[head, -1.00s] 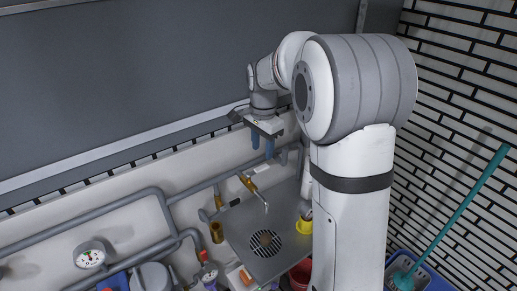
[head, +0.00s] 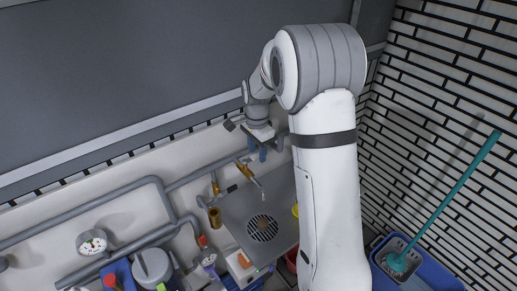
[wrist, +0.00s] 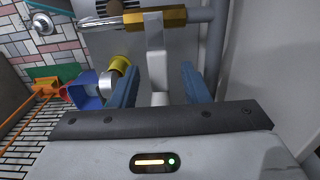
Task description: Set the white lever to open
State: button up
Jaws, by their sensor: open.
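The white lever (wrist: 158,70) shows in the wrist view, running from a brass valve body (wrist: 140,18) down between my two blue fingers. My gripper (wrist: 159,85) is open, with one finger on each side of the lever and a visible gap to each. The lever's near end is close to the gripper's dark front edge. In the head view my gripper (head: 257,153) hangs fingers down just above the pipe and brass fittings (head: 245,168) by the sink. I cannot make out the white lever there.
A metal sink (head: 235,210) with a round drain lies below the gripper. Grey pipes (head: 130,188) and a gauge (head: 92,243) run along the wall to the left. A blue mop bucket (head: 440,275) stands at the right.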

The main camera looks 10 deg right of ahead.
grip_shut()
jog(key=shift+r, duration=0.1)
jog(key=shift+d, duration=0.1)
dwell(0.4)
